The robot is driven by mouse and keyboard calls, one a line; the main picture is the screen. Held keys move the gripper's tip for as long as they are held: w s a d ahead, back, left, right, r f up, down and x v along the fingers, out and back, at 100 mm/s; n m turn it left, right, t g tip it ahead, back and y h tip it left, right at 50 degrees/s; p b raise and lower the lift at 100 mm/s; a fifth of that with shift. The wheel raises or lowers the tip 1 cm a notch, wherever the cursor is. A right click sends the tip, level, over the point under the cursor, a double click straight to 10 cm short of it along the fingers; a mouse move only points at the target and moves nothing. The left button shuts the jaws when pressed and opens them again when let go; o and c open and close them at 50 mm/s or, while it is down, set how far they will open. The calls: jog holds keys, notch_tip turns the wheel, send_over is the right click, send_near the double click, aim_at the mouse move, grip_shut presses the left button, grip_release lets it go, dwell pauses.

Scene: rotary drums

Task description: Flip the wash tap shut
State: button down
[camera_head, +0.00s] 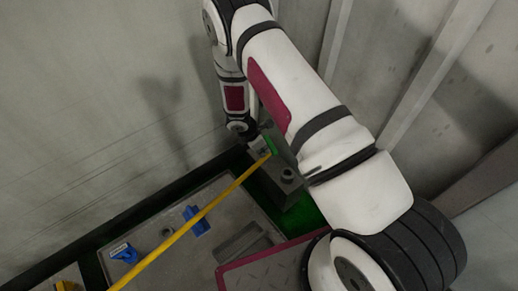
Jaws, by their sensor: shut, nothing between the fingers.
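My gripper (262,147) is small in the picture, at the end of my arm, low by the back wall. It is shut and empty, close to the upper end of a yellow bar. Whether it touches the bar I cannot tell. A blue handle-like piece (124,253) with a pale label sits on the grey panel at the lower left. A second blue piece (195,221) sits further right on the panel, behind the bar. Both are well apart from my gripper. I cannot tell which piece is the wash tap.
The yellow bar (190,223) runs diagonally above the grey panel (215,205). A grey block-like fixture (287,175) stands just right of my gripper, with a green surface (300,216) below. A red-edged plate (262,267) lies at the bottom. Walls close off the back.

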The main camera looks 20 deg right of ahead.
jog(key=shift+s+d+n, duration=0.25)
jog(key=shift+d+n, duration=0.15)
jog(key=shift+d, duration=0.3)
dwell(0.4)
jog(key=s+a+r+p, duration=0.2)
jog(key=a+r+p, duration=0.1)
jog(key=a+r, duration=0.4)
jog(key=shift+v, duration=1.1)
jog(key=shift+d+r, duration=0.15)
jog(key=shift+r, duration=0.05)
